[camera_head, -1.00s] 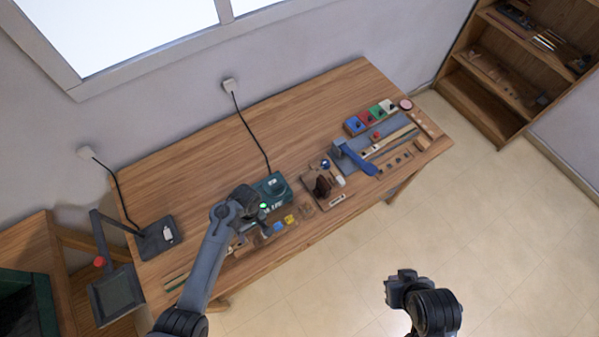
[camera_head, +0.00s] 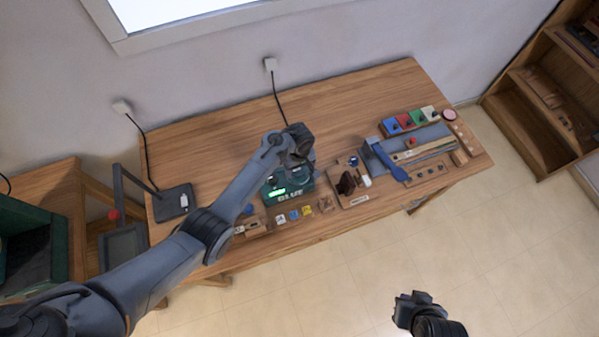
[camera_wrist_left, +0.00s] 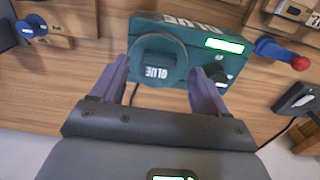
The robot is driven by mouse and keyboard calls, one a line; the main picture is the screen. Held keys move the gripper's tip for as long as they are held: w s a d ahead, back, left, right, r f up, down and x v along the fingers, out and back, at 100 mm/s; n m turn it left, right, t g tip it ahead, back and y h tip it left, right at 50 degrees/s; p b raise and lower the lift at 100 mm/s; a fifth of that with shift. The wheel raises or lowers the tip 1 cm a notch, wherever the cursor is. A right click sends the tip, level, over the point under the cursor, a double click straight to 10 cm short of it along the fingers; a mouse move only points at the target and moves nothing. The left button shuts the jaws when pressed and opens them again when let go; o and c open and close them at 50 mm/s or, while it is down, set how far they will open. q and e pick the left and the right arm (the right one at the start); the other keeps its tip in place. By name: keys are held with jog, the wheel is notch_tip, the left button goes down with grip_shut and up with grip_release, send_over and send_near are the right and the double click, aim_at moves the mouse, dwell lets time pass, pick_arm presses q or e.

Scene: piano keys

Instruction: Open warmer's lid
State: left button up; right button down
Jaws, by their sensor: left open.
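The warmer is a dark green box (camera_head: 290,192) labelled GLUE with a lit green display, near the front middle of the wooden table. In the left wrist view the warmer (camera_wrist_left: 215,70) shows its round dark lid (camera_wrist_left: 158,58), closed on top, with a raised bar across it. My left gripper (camera_wrist_left: 158,68) is open and empty, its two fingers on either side of the lid's near part; I cannot tell whether they touch it. In the head view my left gripper (camera_head: 306,160) is over the warmer and partly hides the lid. My right gripper (camera_head: 408,302) is beyond the table's front edge, its jaws unclear.
Small coloured blocks (camera_head: 308,211) lie in front of the warmer. A board with a dark brown item (camera_head: 346,184) and a blue-handled tool (camera_head: 388,165) are to the right. A black stand (camera_head: 174,203) is at left. The back of the table is clear.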

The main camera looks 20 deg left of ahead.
aim_at(299, 174)
pick_arm(q)
jog(key=shift+f+b, duration=0.35)
jog(key=shift+f, duration=1.35)
